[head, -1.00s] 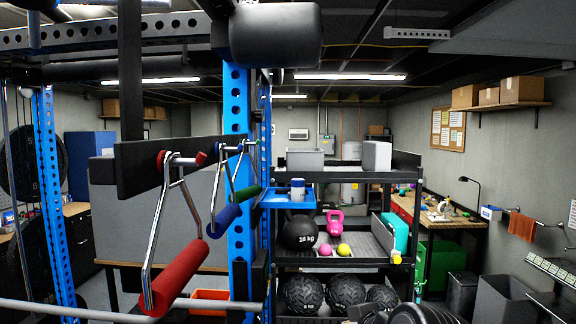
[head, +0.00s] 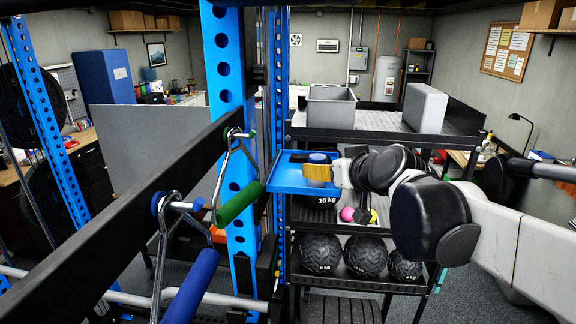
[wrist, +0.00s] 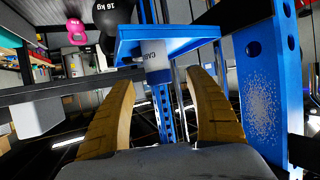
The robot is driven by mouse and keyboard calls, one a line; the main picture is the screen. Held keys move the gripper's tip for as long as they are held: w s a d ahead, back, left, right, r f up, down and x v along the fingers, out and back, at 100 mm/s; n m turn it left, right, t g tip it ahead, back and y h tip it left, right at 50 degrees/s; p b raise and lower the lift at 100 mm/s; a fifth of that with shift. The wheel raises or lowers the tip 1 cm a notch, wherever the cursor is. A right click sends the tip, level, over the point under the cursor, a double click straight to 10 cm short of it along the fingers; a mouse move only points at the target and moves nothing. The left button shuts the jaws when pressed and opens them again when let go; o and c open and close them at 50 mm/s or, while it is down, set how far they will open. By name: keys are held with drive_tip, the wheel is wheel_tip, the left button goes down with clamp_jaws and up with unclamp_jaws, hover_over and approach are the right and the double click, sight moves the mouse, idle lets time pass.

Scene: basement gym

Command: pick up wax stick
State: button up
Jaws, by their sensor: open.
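A small white and blue cylinder, which I take to be the wax stick (head: 318,158), stands on the blue tray (head: 284,180) fixed to the rack; its blue top shows above my finger. My gripper (head: 312,174) reaches in from the right, and a yellow finger hides most of the stick in the head view. In the wrist view, which is turned upside down, the stick (wrist: 157,64) appears between and just beyond the tips of my open gripper (wrist: 162,80), with dark lettering on its white side. I cannot tell whether either finger touches it.
The blue rack upright (head: 226,75) stands just left of the tray. A shelf with a grey bin (head: 331,107), a grey block (head: 424,107) and black balls (head: 320,253) is behind. A green-handled attachment (head: 238,202) and a blue-handled one (head: 190,287) hang in front.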

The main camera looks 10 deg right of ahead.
sight(316, 158)
drive_tip(key=x, duration=0.2)
drive_tip(key=p+x, duration=0.1)
drive_tip(key=x, duration=0.4)
drive_tip(key=shift+d, duration=0.3)
drive_tip(key=shift+s+r, duration=0.1)
drive_tip(key=shift+s, duration=0.05)
drive_tip(key=c, duration=1.3)
